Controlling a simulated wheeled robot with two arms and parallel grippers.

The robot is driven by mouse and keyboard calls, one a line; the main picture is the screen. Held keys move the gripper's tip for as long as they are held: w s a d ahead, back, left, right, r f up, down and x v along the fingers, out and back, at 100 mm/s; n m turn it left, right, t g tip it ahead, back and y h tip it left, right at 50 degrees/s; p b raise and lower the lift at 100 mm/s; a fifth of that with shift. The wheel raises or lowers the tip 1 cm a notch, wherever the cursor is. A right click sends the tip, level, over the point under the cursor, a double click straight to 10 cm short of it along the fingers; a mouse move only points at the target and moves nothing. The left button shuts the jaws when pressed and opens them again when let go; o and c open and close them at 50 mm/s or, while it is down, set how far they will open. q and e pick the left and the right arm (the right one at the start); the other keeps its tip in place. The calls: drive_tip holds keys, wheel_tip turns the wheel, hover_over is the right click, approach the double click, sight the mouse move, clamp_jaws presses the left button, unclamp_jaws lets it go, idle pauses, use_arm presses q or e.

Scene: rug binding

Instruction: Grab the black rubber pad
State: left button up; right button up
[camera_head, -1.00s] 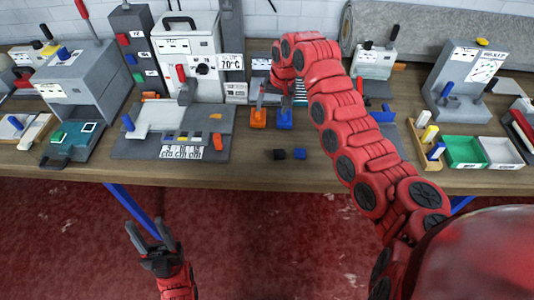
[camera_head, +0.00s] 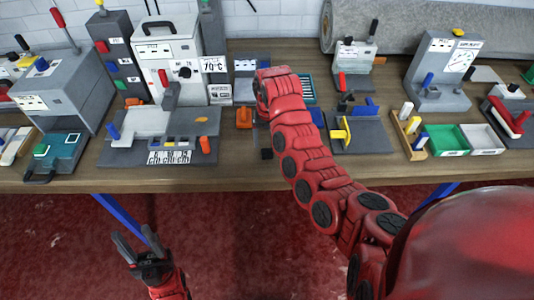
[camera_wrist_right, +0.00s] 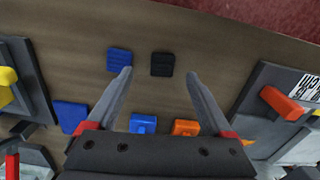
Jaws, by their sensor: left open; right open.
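The black rubber pad (camera_head: 266,154) is a small dark square lying flat on the wooden table near its front edge. In the right wrist view, the black pad (camera_wrist_right: 162,64) lies just beyond and between the spread fingertips of my right gripper (camera_wrist_right: 156,78), which is open and empty. In the head view my right arm mostly hides that gripper. A blue pad (camera_wrist_right: 119,61) lies beside the black one, near one fingertip; my arm hides it in the head view. My left gripper (camera_head: 134,238) is open and empty, low in front of the table.
An orange block (camera_wrist_right: 186,128) and a blue block (camera_wrist_right: 143,124) stand near the right gripper. A grey fixture (camera_head: 160,125) with measuring labels is left of the pads. A yellow-handled device (camera_head: 362,135) is to the right. Bare table (camera_head: 235,165) lies around the pads.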

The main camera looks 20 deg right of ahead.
sight(267, 155)
drive_tip(key=shift+f, duration=0.35)
drive_tip(key=f+p, duration=0.1)
drive_tip(key=f, duration=0.1)
drive_tip(key=f+p, duration=0.2)
drive_tip(key=shift+s+a, duration=0.1)
drive_tip(key=shift+a, duration=0.1)
drive_tip(key=shift+f, duration=0.7)
clamp_jaws()
